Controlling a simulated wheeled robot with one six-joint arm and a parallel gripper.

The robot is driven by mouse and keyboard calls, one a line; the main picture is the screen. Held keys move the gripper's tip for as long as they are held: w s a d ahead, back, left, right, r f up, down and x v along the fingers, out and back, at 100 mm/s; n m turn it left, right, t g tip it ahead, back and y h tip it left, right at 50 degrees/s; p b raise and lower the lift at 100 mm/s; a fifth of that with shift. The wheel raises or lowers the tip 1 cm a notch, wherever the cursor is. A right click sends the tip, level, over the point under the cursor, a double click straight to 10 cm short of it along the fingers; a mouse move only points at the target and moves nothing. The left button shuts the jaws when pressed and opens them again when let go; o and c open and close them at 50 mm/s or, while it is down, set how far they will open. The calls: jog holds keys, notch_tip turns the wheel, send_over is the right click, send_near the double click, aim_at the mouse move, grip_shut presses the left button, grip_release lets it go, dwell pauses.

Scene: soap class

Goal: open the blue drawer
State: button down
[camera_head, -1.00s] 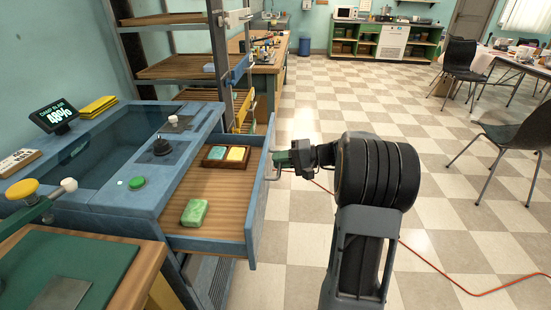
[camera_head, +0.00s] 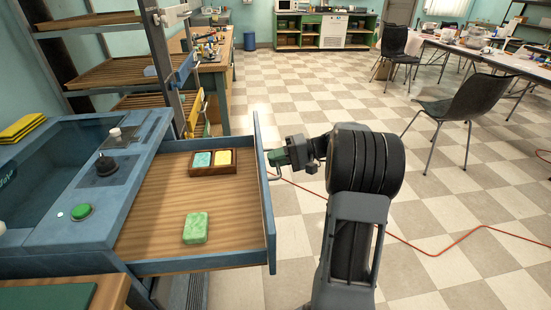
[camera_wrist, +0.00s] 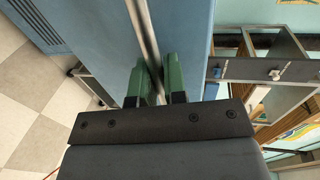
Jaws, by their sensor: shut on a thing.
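The blue drawer (camera_head: 269,205) stands pulled far out of the blue cabinet (camera_head: 95,236), its wooden floor exposed. On its floor lie a green soap bar (camera_head: 195,228) and a small brown tray (camera_head: 212,171) holding a teal bar and a yellow bar. My gripper (camera_head: 278,157) is at the outer side of the drawer front, at its metal handle (camera_wrist: 148,35). In the wrist view, its green fingers (camera_wrist: 151,82) are on both sides of the handle bar, shut on it. Part of the handle is hidden behind the fingers.
A shelf rack (camera_head: 115,60) and a wooden workbench (camera_head: 208,60) stand behind the cabinet. A black chair (camera_head: 465,105) is on the right. A red cable (camera_head: 430,252) runs over the checkered floor, which is otherwise open right of the drawer.

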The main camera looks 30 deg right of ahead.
jog(key=c, duration=1.2)
grip_release()
jog(key=p+v, duration=0.2)
jog(key=v, duration=1.1)
jog(key=shift+s+d, duration=0.15)
jog(key=shift+d, duration=0.2)
